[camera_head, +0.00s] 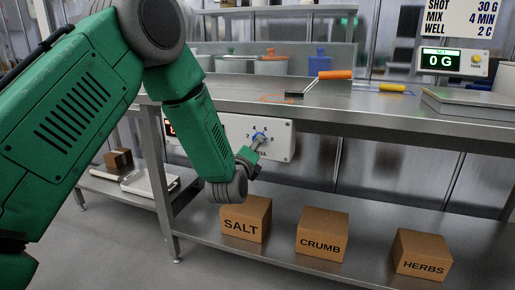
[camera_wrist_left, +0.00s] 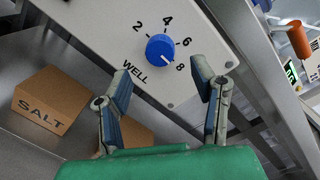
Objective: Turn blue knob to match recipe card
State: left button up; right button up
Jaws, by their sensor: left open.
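The blue knob (camera_wrist_left: 160,48) sits on a white panel (camera_wrist_left: 110,20) marked WELL, with the numbers 2, 4, 6 and 8 around it. In the head view the knob (camera_head: 259,135) is partly hidden by my gripper. My left gripper (camera_wrist_left: 162,72) is open, its fingers spread below and to either side of the knob, not closed on it. It also shows in the head view (camera_head: 252,152) in front of the panel. The recipe card (camera_head: 460,18) at top right reads SHOT 30 G, MIX 4 MIN, WELL 2 C. My right gripper is not in view.
Boxes marked SALT (camera_head: 246,218), CRUMB (camera_head: 322,234) and HERBS (camera_head: 421,254) stand on the lower shelf below the panel. The steel worktop (camera_head: 400,105) overhangs the panel. A scale display (camera_head: 441,61) reads 0 G. An orange-handled tool (camera_head: 335,75) lies on the worktop.

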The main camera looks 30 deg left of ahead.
pick_arm(q)
jog(key=b+x, duration=0.1)
jog(key=x, duration=0.4)
jog(key=shift+a+f, duration=0.1)
jog(key=c, duration=1.1)
